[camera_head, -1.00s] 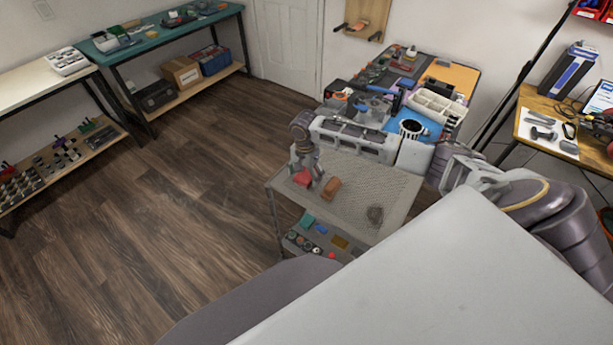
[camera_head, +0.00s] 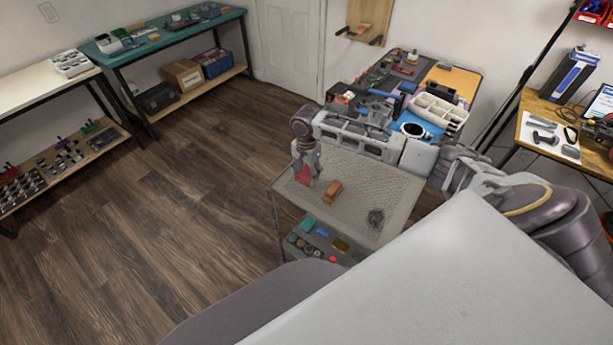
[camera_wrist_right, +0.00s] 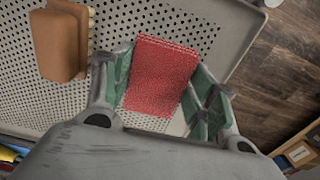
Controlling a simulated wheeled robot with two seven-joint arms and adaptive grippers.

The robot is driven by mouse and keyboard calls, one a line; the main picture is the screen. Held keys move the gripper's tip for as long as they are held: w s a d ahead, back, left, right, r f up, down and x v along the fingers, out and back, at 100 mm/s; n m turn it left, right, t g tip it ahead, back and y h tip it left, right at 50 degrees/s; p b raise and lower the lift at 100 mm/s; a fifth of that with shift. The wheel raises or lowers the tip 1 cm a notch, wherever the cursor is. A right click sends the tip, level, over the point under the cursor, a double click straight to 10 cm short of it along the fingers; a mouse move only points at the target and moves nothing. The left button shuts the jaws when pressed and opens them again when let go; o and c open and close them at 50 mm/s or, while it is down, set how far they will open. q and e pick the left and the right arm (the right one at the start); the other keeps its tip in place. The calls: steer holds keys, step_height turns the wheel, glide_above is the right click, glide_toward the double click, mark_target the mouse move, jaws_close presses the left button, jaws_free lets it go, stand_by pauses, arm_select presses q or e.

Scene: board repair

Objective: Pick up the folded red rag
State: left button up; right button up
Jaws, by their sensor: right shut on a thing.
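The folded red rag (camera_head: 303,174) is at the left end of the perforated cart top, under my right gripper (camera_head: 308,176). In the right wrist view the red rag (camera_wrist_right: 160,76) lies between the two green-padded fingers of my right gripper (camera_wrist_right: 166,88), which are shut on it. I cannot tell whether the rag is clear of the cart surface. My left gripper is not in view.
A lower shelf (camera_head: 318,242) carries small items. A crowded bench (camera_head: 456,78) stands behind. The wood floor left is clear.

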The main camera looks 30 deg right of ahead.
mark_target(306, 173)
step_height(306, 173, up, 5)
steer(key=shift+r, duration=0.95)
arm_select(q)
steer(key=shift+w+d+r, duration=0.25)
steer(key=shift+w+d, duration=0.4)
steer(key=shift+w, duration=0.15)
